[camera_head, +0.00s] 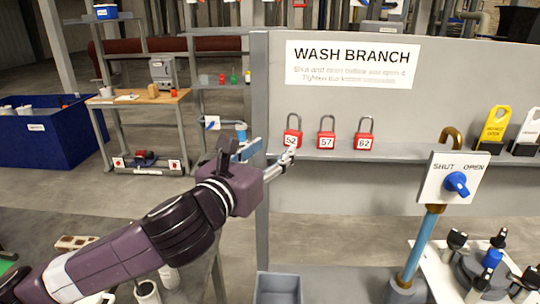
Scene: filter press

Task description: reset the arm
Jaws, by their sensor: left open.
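My left arm comes in from the lower left, and its left gripper (269,154) is open in front of the grey wash branch panel's left edge. One finger is close to the red padlock marked 52 (292,134) in the picture; I cannot tell whether they touch. Red padlocks marked 57 (326,136) and 62 (364,138) stand to the right on the same grey shelf (425,155). Nothing shows held between the fingers. My right gripper is not in view.
A SHUT/OPEN plate with a blue knob (456,183) stands on a blue pipe (417,245) at right. Yellow (494,126) and white tags sit on the shelf. A grey bin (278,288) is below. A wooden-topped bench (140,98) and blue crate (45,137) stand behind left.

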